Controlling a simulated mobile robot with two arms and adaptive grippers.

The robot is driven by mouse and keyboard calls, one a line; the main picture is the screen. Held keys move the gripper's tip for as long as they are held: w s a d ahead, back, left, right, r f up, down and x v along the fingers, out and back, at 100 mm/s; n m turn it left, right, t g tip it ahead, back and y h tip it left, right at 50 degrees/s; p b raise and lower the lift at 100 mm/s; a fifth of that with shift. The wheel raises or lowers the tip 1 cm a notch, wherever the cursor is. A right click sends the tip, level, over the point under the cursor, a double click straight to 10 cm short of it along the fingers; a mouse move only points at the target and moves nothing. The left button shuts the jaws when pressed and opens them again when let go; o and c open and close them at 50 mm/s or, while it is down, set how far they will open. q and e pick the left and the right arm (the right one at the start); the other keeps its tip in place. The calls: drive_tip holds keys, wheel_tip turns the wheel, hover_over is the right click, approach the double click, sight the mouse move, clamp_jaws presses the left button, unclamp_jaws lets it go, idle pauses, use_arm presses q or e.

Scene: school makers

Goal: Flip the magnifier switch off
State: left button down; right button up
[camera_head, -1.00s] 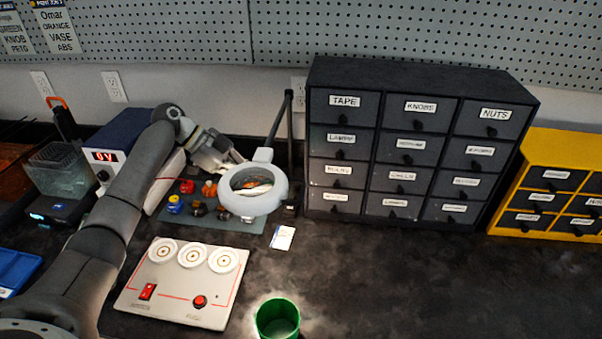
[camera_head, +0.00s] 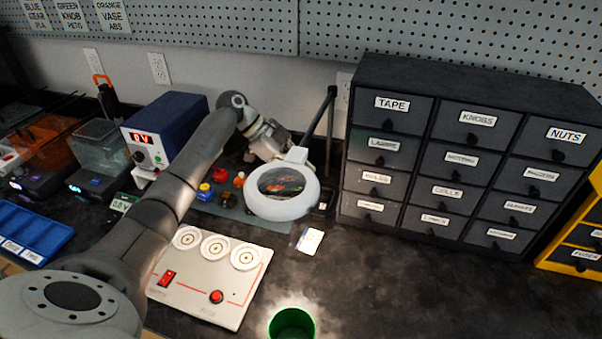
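The magnifier lamp (camera_head: 281,206) has a white ring head around a round lens, carried on a dark post (camera_head: 330,115) at the back. It stands left of the dark drawer cabinet. My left arm comes in from the left and reaches over the bench. My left gripper (camera_head: 281,150) is at the back of the magnifier head, close to its white mount. Its fingertips are small and partly hidden, so I cannot tell whether it is open or touching. The magnifier's switch cannot be made out. My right gripper is not in view.
A white panel (camera_head: 205,293) with a red rocker switch (camera_head: 167,278) and a red button (camera_head: 217,297) lies in front. A green cup (camera_head: 291,325) stands at the front. The drawer cabinet (camera_head: 412,226) blocks the right. A blue power supply (camera_head: 176,112) stands behind my arm.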

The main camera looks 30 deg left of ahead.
use_arm(q)
drive_tip(key=b, duration=0.2)
hover_over(320, 205)
drive_tip(key=f, duration=0.3)
drive_tip(key=s+f, duration=0.1)
drive_tip(key=shift+a+f, duration=0.2)
drive_tip(key=shift+f, duration=0.2)
drive_tip(key=f+b, duration=0.2)
drive_tip(key=f, duration=0.1)
drive_tip(key=shift+w+d+b, duration=0.2)
drive_tip(key=shift+w+b, duration=0.15)
drive_tip(key=shift+w+f+b, duration=0.1)
drive_tip(key=shift+f+b, duration=0.35)
drive_tip(key=shift+f, duration=0.1)
drive_tip(key=shift+f+b, duration=0.3)
drive_tip(key=shift+w+a+f, duration=0.1)
drive_tip(key=shift+w+f, duration=0.1)
drive_tip(key=shift+w+a, duration=0.15)
